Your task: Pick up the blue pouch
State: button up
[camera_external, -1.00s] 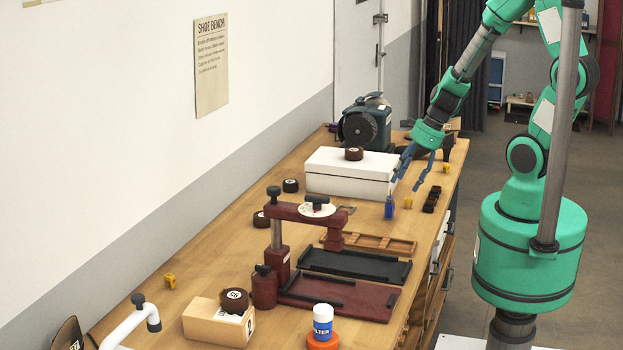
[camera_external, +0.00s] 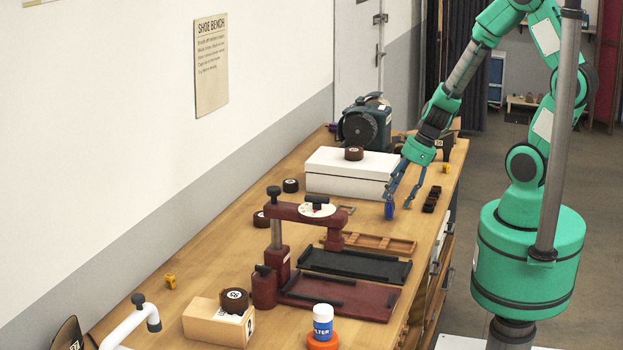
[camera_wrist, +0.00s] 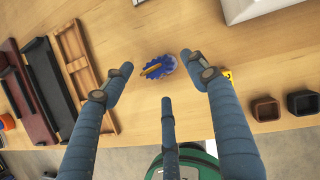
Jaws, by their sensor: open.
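The blue pouch (camera_external: 389,211) stands on the wooden bench in front of the white box. In the wrist view the pouch (camera_wrist: 152,68) looks small and round from above, with a frilled blue edge and a yellow band across it. My gripper (camera_external: 399,203) points down at the pouch, with its blue fingers spread close to it. In the wrist view my gripper (camera_wrist: 156,78) has its fingertips apart, with the pouch just ahead of and between them. I cannot tell whether any finger touches it.
A white box (camera_external: 350,180) with a dark roll on top stands just behind the pouch. Small dark square cups (camera_external: 431,200) line the bench's right side. A wooden tray (camera_external: 375,243), a black tray (camera_external: 357,265) and a dark red press (camera_external: 275,258) lie nearer the camera.

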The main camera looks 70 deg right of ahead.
aim_at(392, 202)
jog(key=shift+b+x, duration=0.75)
jog(key=shift+x, duration=1.15)
jog(key=shift+d, duration=0.1)
jog(key=c, duration=1.1)
